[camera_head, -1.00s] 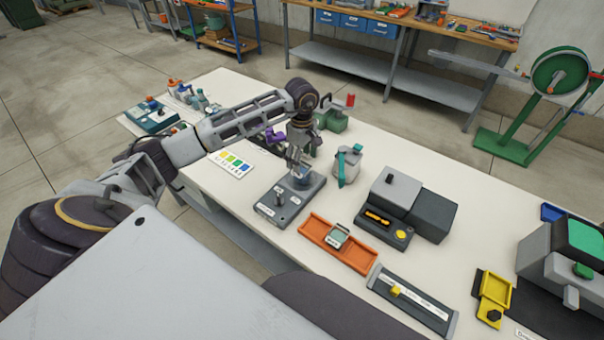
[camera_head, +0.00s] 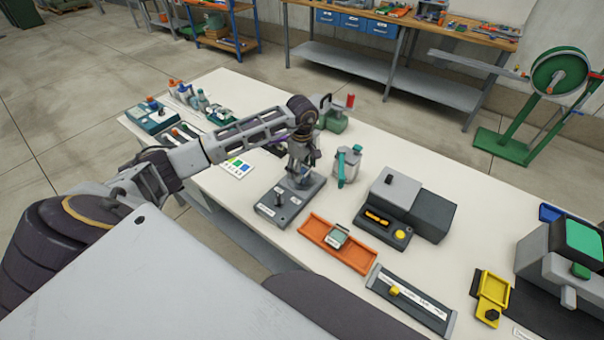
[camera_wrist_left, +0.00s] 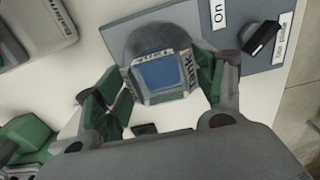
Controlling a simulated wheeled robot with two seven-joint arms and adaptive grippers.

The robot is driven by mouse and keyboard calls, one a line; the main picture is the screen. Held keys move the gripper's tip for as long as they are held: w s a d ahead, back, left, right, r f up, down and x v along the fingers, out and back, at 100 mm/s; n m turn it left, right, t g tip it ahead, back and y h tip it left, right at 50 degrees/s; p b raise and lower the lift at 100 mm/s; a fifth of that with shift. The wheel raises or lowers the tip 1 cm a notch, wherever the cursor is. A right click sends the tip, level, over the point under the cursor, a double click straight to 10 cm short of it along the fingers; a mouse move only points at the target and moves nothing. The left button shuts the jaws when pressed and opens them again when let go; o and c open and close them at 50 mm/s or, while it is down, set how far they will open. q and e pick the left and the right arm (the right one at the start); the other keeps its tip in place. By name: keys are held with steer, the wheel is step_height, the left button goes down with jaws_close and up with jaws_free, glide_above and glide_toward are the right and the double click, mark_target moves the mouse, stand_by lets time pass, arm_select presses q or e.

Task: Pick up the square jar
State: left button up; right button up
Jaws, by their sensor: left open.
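The square jar (camera_wrist_left: 165,74) has a blue top face or blue contents and pale sides with dark lettering. In the left wrist view it stands over the round plate of a grey device with an "On" label. My left gripper (camera_wrist_left: 162,88) is open, with one finger on each side of the jar; I cannot tell whether either finger touches it. In the head view my left gripper (camera_head: 300,176) points down over the grey device (camera_head: 281,207), and it mostly hides the jar. My right gripper is not in view.
A white container with a teal handle (camera_head: 346,167) stands just right of the gripper. An orange tray (camera_head: 352,256) and a dark grey instrument (camera_head: 430,214) are farther right. A colour chart (camera_head: 236,169) lies left on the white table.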

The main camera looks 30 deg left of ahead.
arm_select(q)
steer(key=shift+f, duration=1.15)
steer(key=c, duration=0.7)
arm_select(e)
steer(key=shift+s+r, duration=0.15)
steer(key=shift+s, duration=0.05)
